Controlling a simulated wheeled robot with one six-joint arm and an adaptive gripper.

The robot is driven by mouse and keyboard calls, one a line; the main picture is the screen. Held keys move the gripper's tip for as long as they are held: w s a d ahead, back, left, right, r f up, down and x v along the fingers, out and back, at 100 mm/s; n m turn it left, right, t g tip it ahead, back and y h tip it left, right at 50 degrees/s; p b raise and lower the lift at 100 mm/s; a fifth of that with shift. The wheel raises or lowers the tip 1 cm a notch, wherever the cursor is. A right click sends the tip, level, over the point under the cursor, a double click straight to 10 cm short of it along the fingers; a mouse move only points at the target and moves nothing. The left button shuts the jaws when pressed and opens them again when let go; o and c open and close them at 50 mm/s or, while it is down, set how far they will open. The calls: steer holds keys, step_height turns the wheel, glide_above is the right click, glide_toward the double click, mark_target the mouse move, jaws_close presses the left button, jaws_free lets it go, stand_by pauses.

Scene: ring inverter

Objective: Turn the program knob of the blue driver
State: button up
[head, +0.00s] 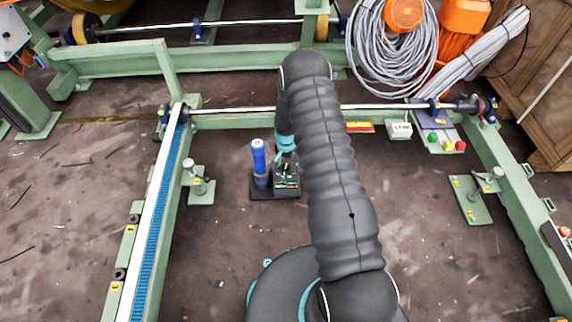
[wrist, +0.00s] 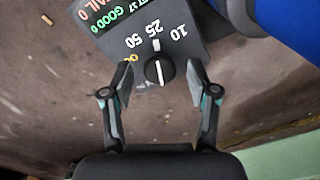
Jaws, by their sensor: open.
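The blue driver (head: 259,158) stands upright on a small dark base on the floor in the head view. At the top right of the wrist view, part of a blue body (wrist: 284,14) shows. Beside it is the dark control box (head: 288,180), with a lit display reading "GOOD 0" and "FAIL 0" (wrist: 98,14) in the wrist view. The black program knob (wrist: 160,71) has a white pointer line and sits among the marks 10, 25 and 50. My gripper (wrist: 161,76) is open, with one finger on each side of the knob and visible gaps to it. In the head view my arm partly hides the box.
Green frame rails (head: 172,225) with a blue toothed strip run along the left. A metal shaft (head: 390,107) crosses behind the driver. Coiled grey cable (head: 392,62) and a wooden crate (head: 545,90) lie at the back right. Brown floor around the base is mostly clear.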

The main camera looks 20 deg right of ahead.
steer(key=shift+c, duration=0.2)
jaws_close()
steer(key=n+b, duration=0.2)
steer(key=n, duration=0.1)
steer(key=shift+f+n, duration=0.1)
steer(key=shift+n, duration=0.3)
steer(key=shift+n+b, duration=0.95)
steer(key=shift+n, duration=0.95)
